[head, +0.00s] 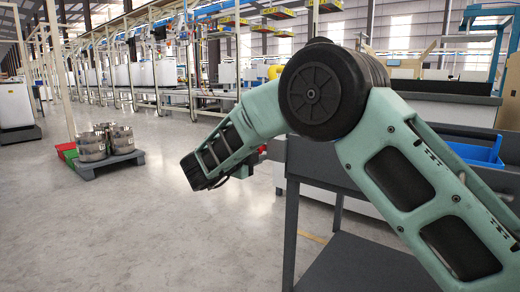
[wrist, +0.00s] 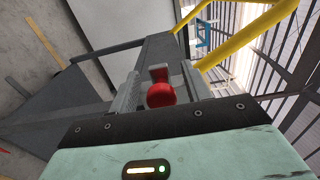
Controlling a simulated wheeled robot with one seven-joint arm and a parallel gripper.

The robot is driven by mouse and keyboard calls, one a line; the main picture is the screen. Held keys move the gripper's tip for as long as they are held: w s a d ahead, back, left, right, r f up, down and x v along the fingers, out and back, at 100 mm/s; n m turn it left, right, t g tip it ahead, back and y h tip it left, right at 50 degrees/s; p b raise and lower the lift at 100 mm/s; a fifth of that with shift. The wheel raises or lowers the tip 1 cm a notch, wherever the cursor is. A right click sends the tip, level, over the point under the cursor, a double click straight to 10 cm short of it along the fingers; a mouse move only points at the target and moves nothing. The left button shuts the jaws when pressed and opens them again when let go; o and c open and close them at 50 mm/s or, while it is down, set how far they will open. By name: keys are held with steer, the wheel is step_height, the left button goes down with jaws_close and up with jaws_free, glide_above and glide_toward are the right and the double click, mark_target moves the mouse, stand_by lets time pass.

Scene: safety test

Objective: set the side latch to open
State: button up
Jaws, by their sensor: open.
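The side latch (wrist: 161,94) shows as a red rounded knob with a red block behind it, against a dark grey post in the wrist view. A small red part beside the cart shows in the head view, partly hidden by my arm; I cannot tell whether it is the latch. My gripper (wrist: 159,86) is open, with a grey finger on each side of the red knob. I cannot tell whether either finger touches it. In the head view the fingers cannot be made out. The latch's set position cannot be read from these frames.
A dark grey cart (head: 291,225) with a lower shelf stands right of centre, with a blue bin (head: 478,154) on top. A pallet (head: 108,161) with metal pots stands on the left. The floor between is clear. Yellow bars (wrist: 240,40) cross the wrist view.

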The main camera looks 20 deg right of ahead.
steer(key=p+v, duration=0.5)
steer(key=v, duration=1.2)
steer(key=shift+s+a+p, duration=0.15)
steer(key=shift+p, duration=0.25)
